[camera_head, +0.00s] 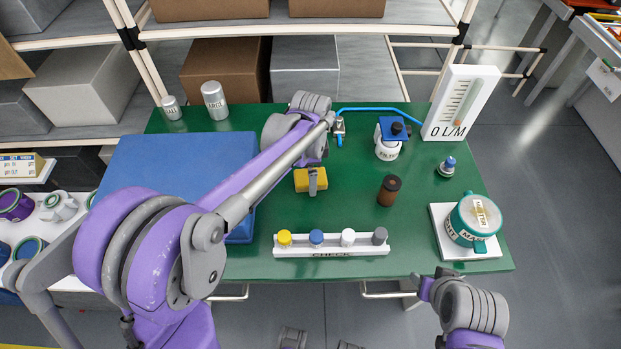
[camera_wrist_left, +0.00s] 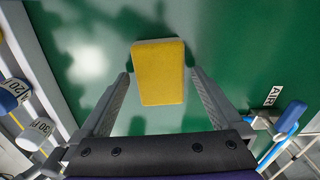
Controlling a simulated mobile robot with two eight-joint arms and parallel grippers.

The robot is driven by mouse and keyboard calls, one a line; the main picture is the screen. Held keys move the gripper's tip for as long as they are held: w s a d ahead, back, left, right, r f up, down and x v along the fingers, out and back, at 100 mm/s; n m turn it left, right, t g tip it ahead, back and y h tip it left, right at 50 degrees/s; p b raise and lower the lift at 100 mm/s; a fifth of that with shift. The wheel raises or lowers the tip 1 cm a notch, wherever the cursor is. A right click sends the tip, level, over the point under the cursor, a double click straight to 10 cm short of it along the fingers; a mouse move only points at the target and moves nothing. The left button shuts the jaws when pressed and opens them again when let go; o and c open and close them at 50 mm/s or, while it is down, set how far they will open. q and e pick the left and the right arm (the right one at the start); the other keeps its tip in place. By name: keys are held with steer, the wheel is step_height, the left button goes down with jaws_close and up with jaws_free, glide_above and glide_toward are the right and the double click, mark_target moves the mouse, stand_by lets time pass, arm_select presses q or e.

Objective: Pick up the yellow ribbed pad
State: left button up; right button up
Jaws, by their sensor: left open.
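The yellow pad (camera_head: 302,182) lies on the green table, left of the middle in the head view. In the left wrist view the pad (camera_wrist_left: 160,75) is a plain yellow block at the upper middle; no ribs show clearly. My left gripper (camera_head: 314,180) is over the pad, and one finger covers part of it in the head view. In the left wrist view my left gripper (camera_wrist_left: 159,76) is open, with one finger on each side of the pad and a gap on both sides. Part of my right arm shows at the bottom right; its fingers are not seen.
A white CHECK rack (camera_head: 330,252) with coloured knobs stands at the front edge. A brown bottle (camera_head: 389,190) and a blue-capped filter (camera_head: 388,150) stand right of the pad. A blue box (camera_head: 180,155) lies left. Green table (camera_head: 345,215) is bare between pad and rack.

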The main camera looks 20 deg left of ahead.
arm_select(q)
steer(key=c, duration=1.3)
step_height(320, 180, up, 10)
steer(key=o, duration=0.8)
steer(key=c, duration=1.1)
